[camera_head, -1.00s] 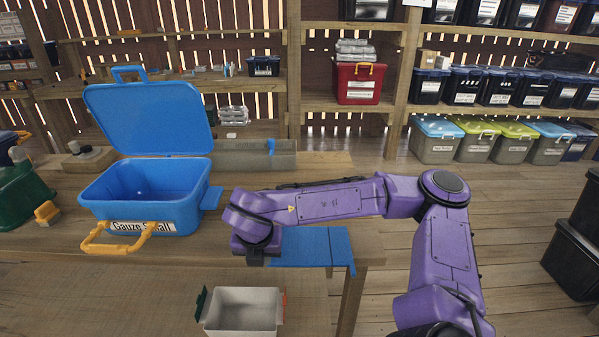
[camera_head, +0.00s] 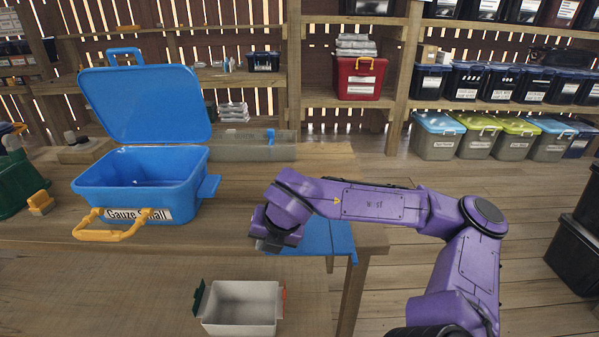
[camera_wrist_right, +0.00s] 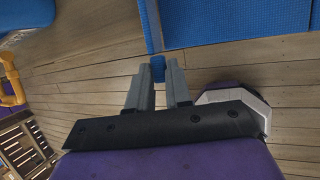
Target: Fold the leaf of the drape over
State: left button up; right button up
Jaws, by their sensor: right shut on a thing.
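The blue drape (camera_head: 325,237) lies at the front right of the wooden table, partly hidden behind my right arm, with its right edge hanging at the table's front edge. In the right wrist view its blue cloth (camera_wrist_right: 235,20) fills the top, with a seam near its left side. My right gripper (camera_head: 268,246) is low over the drape's left part. In the right wrist view the gripper (camera_wrist_right: 160,68) is shut on a small blue piece (camera_wrist_right: 178,65) that looks like part of the drape; its link to the cloth is unclear. My left gripper is out of view.
An open blue bin labelled Gauze Small (camera_head: 140,183) stands left of the drape, its yellow handle toward the front. A grey tray (camera_head: 255,146) lies behind. A white open bin (camera_head: 240,305) sits below the table's front edge. The table behind the drape is clear.

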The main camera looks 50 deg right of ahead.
jog(key=shift+s, duration=0.1)
jog(key=t+b, duration=0.1)
jog(key=y+b, duration=0.1)
jog(key=shift+s+d+f+t+b, duration=0.15)
jog(key=shift+s+d+t+b, duration=0.15)
jog(key=shift+s+d+t, duration=0.1)
